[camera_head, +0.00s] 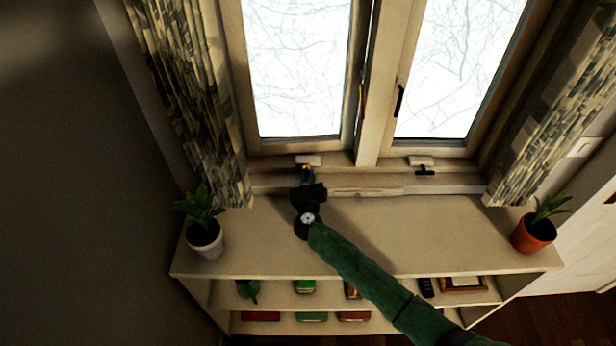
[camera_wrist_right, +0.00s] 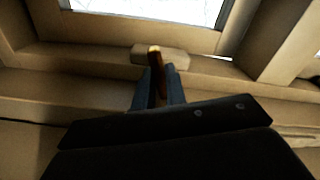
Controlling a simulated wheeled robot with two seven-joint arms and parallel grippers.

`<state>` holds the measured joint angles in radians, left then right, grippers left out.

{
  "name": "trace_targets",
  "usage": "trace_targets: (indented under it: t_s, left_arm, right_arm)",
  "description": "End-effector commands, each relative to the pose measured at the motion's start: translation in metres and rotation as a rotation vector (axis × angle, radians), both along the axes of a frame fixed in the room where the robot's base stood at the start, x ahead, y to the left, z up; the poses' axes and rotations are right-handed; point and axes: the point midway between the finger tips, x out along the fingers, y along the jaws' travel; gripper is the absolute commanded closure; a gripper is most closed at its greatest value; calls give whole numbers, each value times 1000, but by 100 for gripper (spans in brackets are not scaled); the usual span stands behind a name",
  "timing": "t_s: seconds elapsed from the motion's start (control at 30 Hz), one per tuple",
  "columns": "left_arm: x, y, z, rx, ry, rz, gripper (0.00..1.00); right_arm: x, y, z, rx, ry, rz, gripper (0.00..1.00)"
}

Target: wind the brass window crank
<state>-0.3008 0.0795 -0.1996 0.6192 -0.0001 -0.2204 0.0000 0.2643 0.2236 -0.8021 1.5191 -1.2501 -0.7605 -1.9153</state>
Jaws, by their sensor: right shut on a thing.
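The brass window crank (camera_head: 308,169) sits at the left window's sill, under a pale mount (camera_head: 308,160). My right gripper (camera_head: 308,176) reaches it from below and is shut on it. In the right wrist view the crank (camera_wrist_right: 155,62) shows as a brown-gold handle standing up between the two fingers of my right gripper (camera_wrist_right: 158,88). The fingers hide its lower part. The left window (camera_head: 297,70) has its frame against the sill; I cannot tell if it is slightly ajar. My left gripper is not in view.
A low shelf unit (camera_head: 400,235) stands under the window, its top mostly clear. A plant in a white pot (camera_head: 206,240) is at its left end and one in a terracotta pot (camera_head: 534,232) at its right. Patterned curtains (camera_head: 190,90) hang at both sides. A second, dark crank (camera_head: 425,171) is at the right window.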

Motion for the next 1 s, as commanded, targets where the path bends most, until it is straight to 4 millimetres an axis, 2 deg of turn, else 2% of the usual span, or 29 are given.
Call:
trace_targets:
  t_s: [1.0]
  left_arm:
    - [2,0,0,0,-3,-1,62]
  right_arm:
    - [-1,0,-2,-935,2,1,100]
